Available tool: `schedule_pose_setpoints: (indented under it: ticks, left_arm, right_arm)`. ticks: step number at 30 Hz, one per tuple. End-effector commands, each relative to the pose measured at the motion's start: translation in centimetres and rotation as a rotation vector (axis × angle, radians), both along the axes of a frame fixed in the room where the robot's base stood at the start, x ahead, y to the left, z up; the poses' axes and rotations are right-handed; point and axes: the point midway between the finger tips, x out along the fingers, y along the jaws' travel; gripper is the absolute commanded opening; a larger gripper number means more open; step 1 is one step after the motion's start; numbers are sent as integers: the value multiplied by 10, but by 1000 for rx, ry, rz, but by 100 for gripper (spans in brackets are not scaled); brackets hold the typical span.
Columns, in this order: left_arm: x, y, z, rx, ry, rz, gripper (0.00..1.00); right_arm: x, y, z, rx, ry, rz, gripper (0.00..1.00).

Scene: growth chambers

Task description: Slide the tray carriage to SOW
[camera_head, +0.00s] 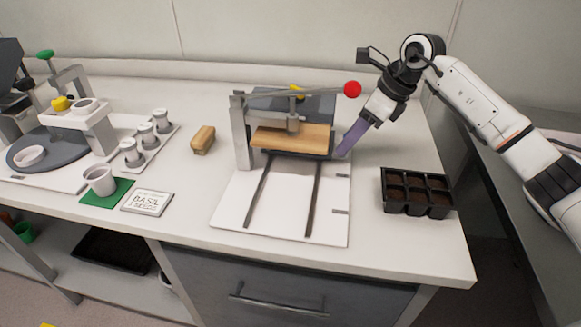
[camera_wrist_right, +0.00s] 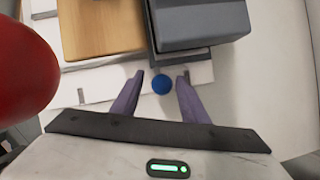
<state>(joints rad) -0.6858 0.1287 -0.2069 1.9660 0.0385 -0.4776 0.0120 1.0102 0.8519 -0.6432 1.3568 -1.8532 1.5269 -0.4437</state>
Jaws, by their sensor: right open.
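The tray carriage appears to be the dark slab (camera_head: 320,155) beneath the wooden board (camera_head: 290,137) in the press; most of it is hidden. It sits at the far end of two dark rails (camera_head: 314,200) on a white base plate (camera_head: 285,210). My right gripper (camera_head: 342,153) reaches down at the carriage's right side. In the right wrist view my right gripper (camera_wrist_right: 160,75) is open, with a round blue knob (camera_wrist_right: 162,84) between its purple fingers. I cannot tell whether they touch it. No SOW lettering is readable. My left gripper is out of view.
The press lever ends in a red ball (camera_head: 353,89), which looms close in the wrist view (camera_wrist_right: 20,75). A black cell tray (camera_head: 416,193) with dark soil stands right of the plate. A wooden brush-like block (camera_head: 203,140) lies left. The rails' near part is clear.

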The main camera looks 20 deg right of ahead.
Motion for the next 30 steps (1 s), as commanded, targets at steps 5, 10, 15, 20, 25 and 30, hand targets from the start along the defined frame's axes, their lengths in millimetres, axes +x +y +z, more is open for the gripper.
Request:
schedule_pose_setpoints:
  ticks: [5, 10, 15, 20, 25, 30]
  left_arm:
    - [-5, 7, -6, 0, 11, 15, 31]
    - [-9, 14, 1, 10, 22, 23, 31]
    - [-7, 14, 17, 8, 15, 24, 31]
    - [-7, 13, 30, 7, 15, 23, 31]
    - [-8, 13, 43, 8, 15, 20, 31]
    - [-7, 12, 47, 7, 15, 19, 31]
  right_arm:
    - [0, 0, 9, 0, -1, 0, 41]
    - [0, 0, 27, 0, 0, 0, 41]
    - [0, 0, 44, 1, -1, 0, 41]
    - [0, 0, 60, 1, -1, 0, 41]
    - [0, 0, 76, -1, 1, 0, 41]
    - [0, 0, 81, -1, 1, 0, 41]
